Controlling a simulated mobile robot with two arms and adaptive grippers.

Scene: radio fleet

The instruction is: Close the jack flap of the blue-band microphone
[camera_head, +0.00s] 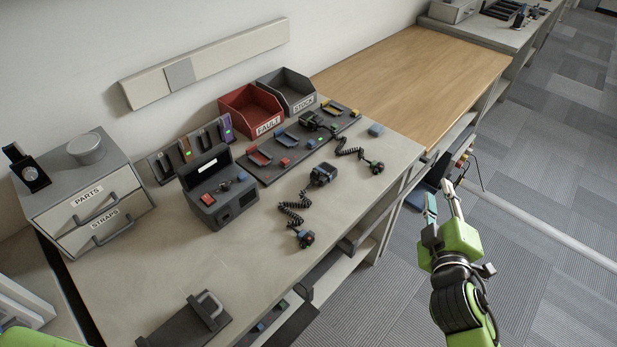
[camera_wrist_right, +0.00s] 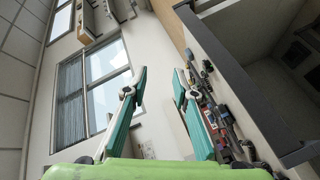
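A dark handheld microphone (camera_head: 322,175) with a bluish face lies on the grey workbench. Its coiled cord runs to a small plug (camera_head: 305,238) near the bench's front edge. A second dark microphone (camera_head: 312,120) lies farther back, with a cord to a green-marked end (camera_head: 376,167). I cannot clearly make out a blue band or a jack flap at this size. My right gripper (camera_head: 440,190) is open and empty, off the bench to the right; its parted fingers also show in the right wrist view (camera_wrist_right: 160,80). My left gripper is not in view.
A dark grey device box (camera_head: 220,188) stands mid-bench, before a rack (camera_head: 160,167). Red FAULT (camera_head: 250,108) and grey STOCK (camera_head: 287,90) bins stand behind. A PARTS/STRAPS drawer unit (camera_head: 88,190) is at left. The bench's front middle (camera_head: 180,265) and the wooden table (camera_head: 420,75) are clear.

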